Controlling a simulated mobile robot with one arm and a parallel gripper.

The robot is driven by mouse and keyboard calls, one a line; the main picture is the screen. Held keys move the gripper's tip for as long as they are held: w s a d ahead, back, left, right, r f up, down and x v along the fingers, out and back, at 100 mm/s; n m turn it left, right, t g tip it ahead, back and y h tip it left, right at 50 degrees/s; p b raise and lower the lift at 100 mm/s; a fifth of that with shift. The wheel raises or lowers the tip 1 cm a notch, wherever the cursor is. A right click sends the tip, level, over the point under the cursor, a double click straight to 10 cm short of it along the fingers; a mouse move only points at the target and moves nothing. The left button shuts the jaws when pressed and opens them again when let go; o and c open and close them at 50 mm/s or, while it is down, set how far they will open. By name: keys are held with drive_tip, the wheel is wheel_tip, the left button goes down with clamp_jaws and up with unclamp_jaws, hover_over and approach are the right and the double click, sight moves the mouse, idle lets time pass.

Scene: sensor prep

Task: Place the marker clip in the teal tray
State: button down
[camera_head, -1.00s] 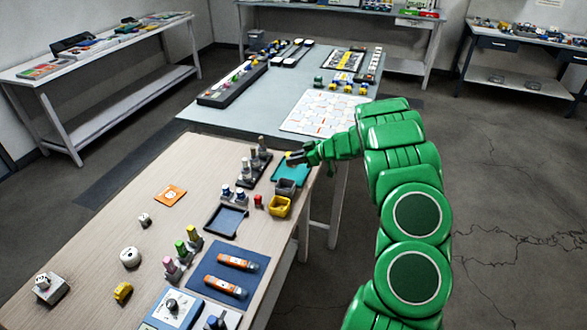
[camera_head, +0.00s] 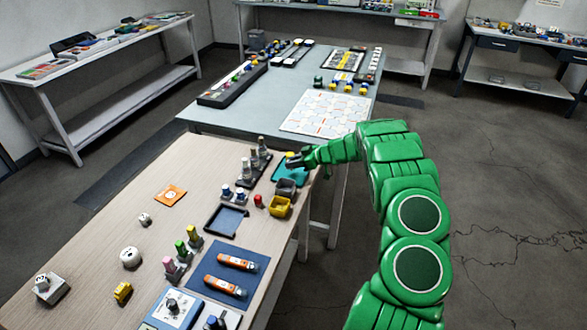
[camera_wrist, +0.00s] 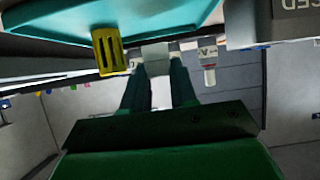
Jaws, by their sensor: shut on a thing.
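The teal tray (camera_head: 286,175) lies at the far right corner of the wooden table in the head view. Its teal surface (camera_wrist: 130,18) fills the upper left of the wrist view. My gripper (camera_head: 294,160) is over the tray in the head view. In the wrist view my gripper (camera_wrist: 157,70) is shut on the marker clip, whose pale grey body (camera_wrist: 155,55) is between the fingertips. A yellow slotted piece (camera_wrist: 110,50) shows beside it and seems part of the clip. I cannot tell whether the clip touches the tray.
A grey bin (camera_head: 286,186) and a yellow bin (camera_head: 279,208) stand just in front of the tray. A dark rack with grey-topped pieces (camera_head: 254,163) is left of it. A small red object (camera_head: 258,201) sits near the yellow bin. The blue-grey table (camera_head: 230,118) is behind.

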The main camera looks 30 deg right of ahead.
sight(294, 176)
drive_tip(key=shift+s+f, duration=0.1)
drive_tip(key=shift+f, duration=1.35)
drive_tip(key=shift+f, duration=0.15)
drive_tip(key=c, duration=0.9)
unclamp_jaws()
drive_tip(key=shift+s+d+r, duration=0.1)
drive_tip(key=shift+d+r, duration=0.05)
drive_tip(key=shift+r, duration=0.15)
drive_tip(key=v, duration=1.1)
drive_tip(key=shift+s+d, duration=0.2)
